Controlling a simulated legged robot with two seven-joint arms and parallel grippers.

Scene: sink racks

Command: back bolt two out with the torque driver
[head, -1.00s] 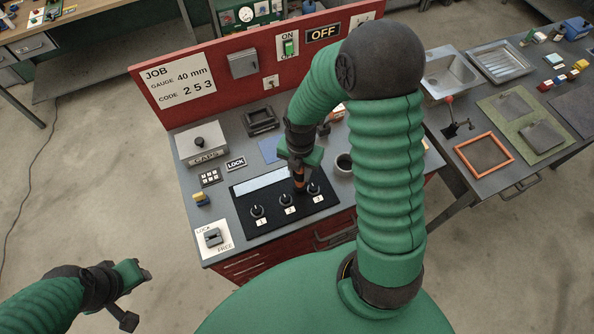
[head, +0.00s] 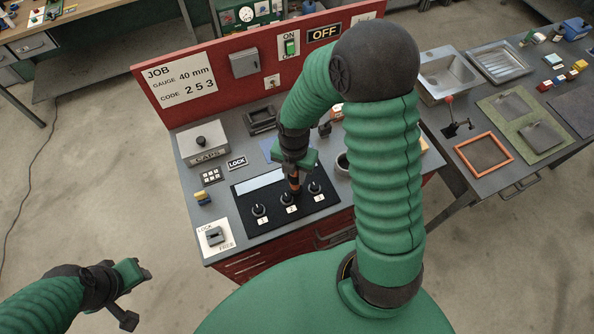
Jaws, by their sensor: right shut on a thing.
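The black panel (head: 248,208) on the bench carries three bolts in a row, numbered 1, 2 and 3. Bolt two (head: 288,199) is the middle one, between bolt one (head: 259,210) and bolt three (head: 315,187). My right gripper (head: 293,169) is shut on the torque driver (head: 294,184), an orange and black tool that points down. The driver's lower end is at or just above bolt two; I cannot tell whether it touches. My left gripper (head: 138,272) is off to the lower left, away from the bench, its jaws unclear.
A red back board (head: 218,73) bears a job sign (head: 182,83), a green switch (head: 291,47) and an OFF sign (head: 323,33). A lock lever (head: 214,236), keypad (head: 211,175) and CAPS box (head: 203,146) stand left of the panel. A dark cup (head: 342,162) stands to the right.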

